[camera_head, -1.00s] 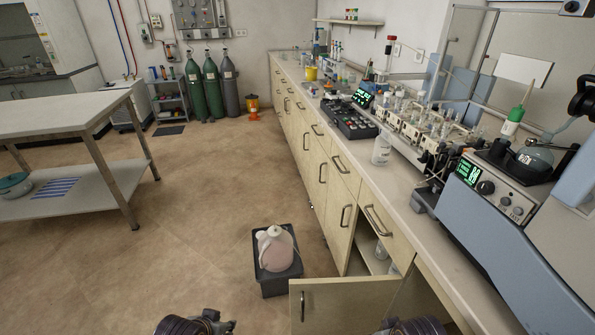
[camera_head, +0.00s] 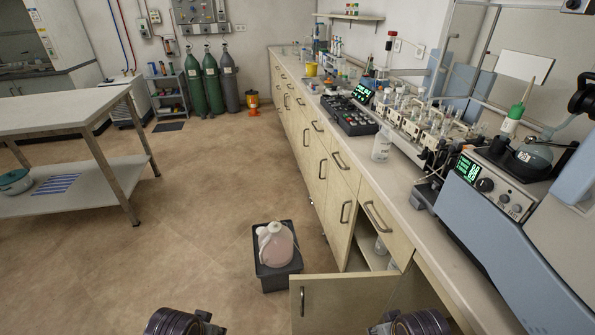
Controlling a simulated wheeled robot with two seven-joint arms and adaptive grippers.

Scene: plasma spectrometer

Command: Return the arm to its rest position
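Parts of my two arms show at the bottom edge of the head view, one left of the open cabinet door and one in front of it. Both are dark, rounded arm links. Neither gripper's fingers can be made out, so their state and contents are hidden. A jug with pinkish liquid (camera_head: 276,244) stands in a dark grey bin (camera_head: 272,278) on the floor, apart from both arms.
A cabinet door (camera_head: 343,305) stands open under the long bench (camera_head: 403,222), with bottles inside. Instruments and a white bottle (camera_head: 381,144) stand on the bench. A metal table (camera_head: 65,113) is at left. Gas cylinders (camera_head: 211,82) stand at the back. The middle floor is clear.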

